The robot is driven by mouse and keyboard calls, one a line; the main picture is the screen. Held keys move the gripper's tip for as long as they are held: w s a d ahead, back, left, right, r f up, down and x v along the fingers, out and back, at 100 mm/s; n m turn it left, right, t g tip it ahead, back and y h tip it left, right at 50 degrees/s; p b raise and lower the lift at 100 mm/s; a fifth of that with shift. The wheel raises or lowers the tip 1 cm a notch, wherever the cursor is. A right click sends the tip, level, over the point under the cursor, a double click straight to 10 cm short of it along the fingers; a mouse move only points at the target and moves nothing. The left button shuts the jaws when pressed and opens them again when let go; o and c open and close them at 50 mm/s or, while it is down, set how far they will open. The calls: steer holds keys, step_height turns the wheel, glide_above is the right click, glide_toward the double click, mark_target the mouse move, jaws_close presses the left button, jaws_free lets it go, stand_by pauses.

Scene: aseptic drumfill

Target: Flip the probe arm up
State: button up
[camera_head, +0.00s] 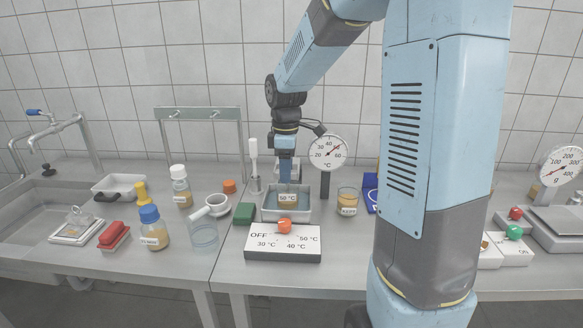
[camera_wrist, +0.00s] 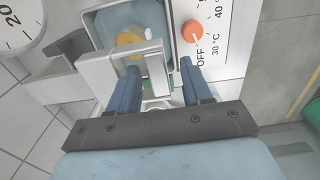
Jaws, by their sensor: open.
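The water bath (camera_head: 272,216) is a grey metal tub with blue water and a tan-filled vessel labelled 50 °C. It also shows in the wrist view (camera_wrist: 169,18). A pale grey bracket-like bar (camera_wrist: 104,66), apparently the probe arm, reaches over the bath's near edge from the thermometer side. A small white pin (camera_wrist: 148,34) stands near its end. My gripper (camera_wrist: 160,67) is open, pointing down over the bath's rear edge. Its blue fingers lie near the bar's end; I cannot tell whether they touch it. In the head view my gripper (camera_head: 286,178) hides most of the bar.
The dial thermometer (camera_head: 328,152) stands on a post right of the bath. A control box with an orange knob (camera_head: 284,226) sits in front.

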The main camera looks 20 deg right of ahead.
steer(key=shift+c, duration=0.3)
jaws_close()
